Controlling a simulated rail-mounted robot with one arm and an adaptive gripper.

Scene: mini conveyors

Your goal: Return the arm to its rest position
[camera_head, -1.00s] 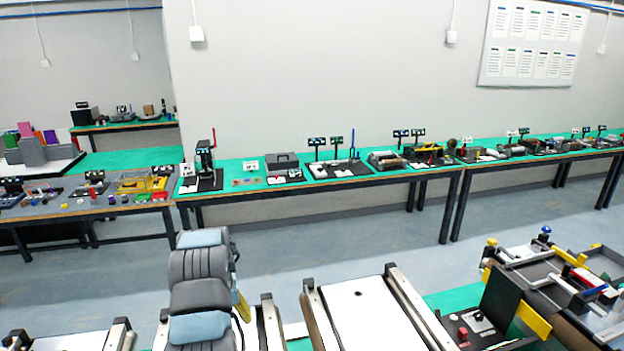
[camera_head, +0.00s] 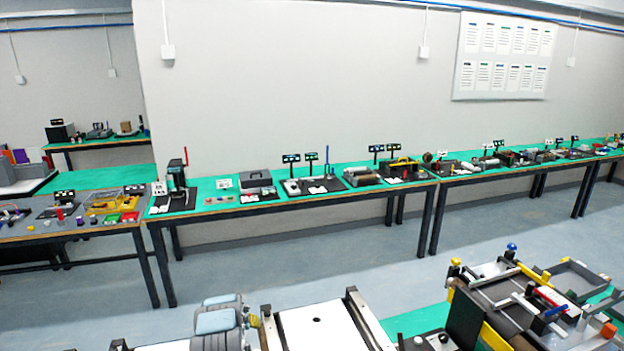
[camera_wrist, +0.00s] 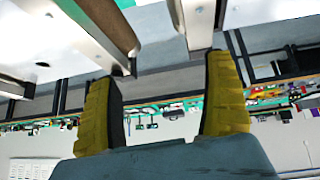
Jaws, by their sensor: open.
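My gripper (camera_wrist: 165,100) shows in the wrist view with its two yellow-and-black fingers spread wide apart and nothing between them. The wrist view is upside down, with the back table and wall low in the picture. A white conveyor (camera_head: 318,328) with metal side rails lies just right of the arm. Conveyor rail ends (camera_wrist: 122,62) also show near the fingers in the wrist view.
At the right, a green bench holds a yellow-edged conveyor station (camera_head: 520,300) and a black upright panel (camera_head: 464,318). Long green-topped tables (camera_head: 225,198) with many small devices stand along the wall. Open grey floor (camera_head: 230,262) lies between.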

